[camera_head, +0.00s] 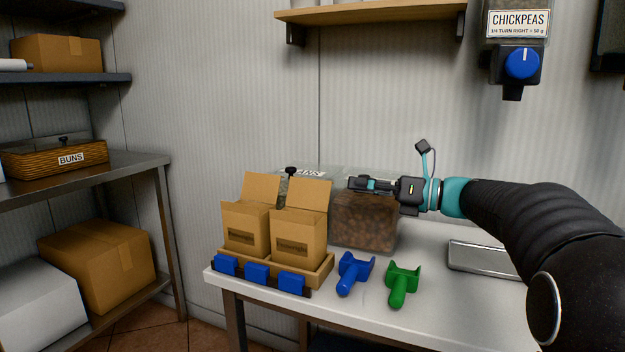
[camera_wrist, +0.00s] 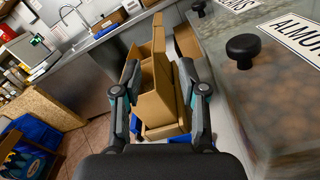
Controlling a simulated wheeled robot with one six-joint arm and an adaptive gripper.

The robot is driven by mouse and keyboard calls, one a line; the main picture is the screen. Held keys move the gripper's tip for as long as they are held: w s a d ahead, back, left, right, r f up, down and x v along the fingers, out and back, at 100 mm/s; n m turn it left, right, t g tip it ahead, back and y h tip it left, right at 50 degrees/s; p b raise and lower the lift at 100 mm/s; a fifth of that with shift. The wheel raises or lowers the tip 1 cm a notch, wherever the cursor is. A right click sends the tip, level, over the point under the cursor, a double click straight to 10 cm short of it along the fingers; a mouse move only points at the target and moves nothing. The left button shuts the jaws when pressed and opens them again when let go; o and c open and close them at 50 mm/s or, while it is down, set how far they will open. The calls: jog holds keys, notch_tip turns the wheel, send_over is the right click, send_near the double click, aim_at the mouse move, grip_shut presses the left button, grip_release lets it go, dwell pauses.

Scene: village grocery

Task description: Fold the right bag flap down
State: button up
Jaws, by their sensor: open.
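Two brown cardboard bags stand side by side in a shallow tan tray (camera_head: 323,276) on the table. The right bag (camera_head: 299,243) has its tall flap (camera_head: 303,193) standing up from its top. The left bag (camera_head: 245,230) also has its flap (camera_head: 261,187) up. My gripper (camera_head: 358,183) is to the right of the right bag's flap, at about flap height, pointing left and apart from it. In the wrist view my gripper (camera_wrist: 161,93) is open and empty, with brown bag panels (camera_wrist: 154,108) seen between its fingers. I cannot tell which panel there is the right bag's flap.
A clear bin of brown goods (camera_head: 364,222) stands right under my gripper; its black lid knob (camera_wrist: 242,47) shows in the wrist view. Blue clips (camera_head: 256,272) line the tray's front. A blue scoop (camera_head: 353,272) and a green scoop (camera_head: 402,283) lie on the table.

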aim_at(310, 194)
jog(key=x, duration=1.1)
jog(key=shift+a, duration=0.2)
grip_shut()
